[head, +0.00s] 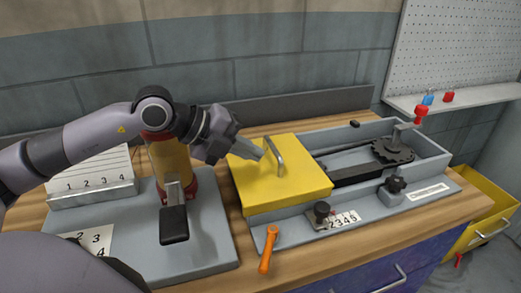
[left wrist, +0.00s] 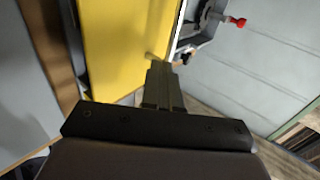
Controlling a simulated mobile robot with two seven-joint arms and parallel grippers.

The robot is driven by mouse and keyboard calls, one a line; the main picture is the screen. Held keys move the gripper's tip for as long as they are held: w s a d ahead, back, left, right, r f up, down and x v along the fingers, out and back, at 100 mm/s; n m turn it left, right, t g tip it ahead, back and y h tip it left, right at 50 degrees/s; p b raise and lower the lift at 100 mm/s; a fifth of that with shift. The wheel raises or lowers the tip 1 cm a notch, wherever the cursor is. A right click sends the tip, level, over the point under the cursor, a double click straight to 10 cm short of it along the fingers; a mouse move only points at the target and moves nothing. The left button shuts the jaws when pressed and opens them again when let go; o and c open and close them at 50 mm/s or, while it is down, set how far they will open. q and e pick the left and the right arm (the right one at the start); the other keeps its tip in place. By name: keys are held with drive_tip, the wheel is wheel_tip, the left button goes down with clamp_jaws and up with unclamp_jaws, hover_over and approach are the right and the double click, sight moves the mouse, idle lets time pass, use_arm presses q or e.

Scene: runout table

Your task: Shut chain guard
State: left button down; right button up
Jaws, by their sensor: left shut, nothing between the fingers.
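The chain guard (head: 280,190) is a yellow cover with a silver bar handle (head: 279,157) on top. It sits over the left part of a long grey housing (head: 430,157). The right part of the housing is uncovered and shows a dark toothed sprocket (head: 392,151). My left gripper (head: 259,156) is shut and empty, just left of the handle and low over the cover; I cannot tell if it touches. In the left wrist view the gripper tips (left wrist: 160,70) show against the yellow guard (left wrist: 115,45). My right gripper is not in view.
A black knob (head: 322,210) stands by a number plate (head: 340,220) at the housing's front. Another dark knob (head: 396,185) is farther right. An orange handle (head: 268,248) sticks out in front. A red and yellow post (head: 168,165) stands on a grey plate (head: 205,245) at left.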

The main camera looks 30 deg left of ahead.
sight(273, 161)
use_arm(q)
drive_tip(key=shift+x, duration=1.4)
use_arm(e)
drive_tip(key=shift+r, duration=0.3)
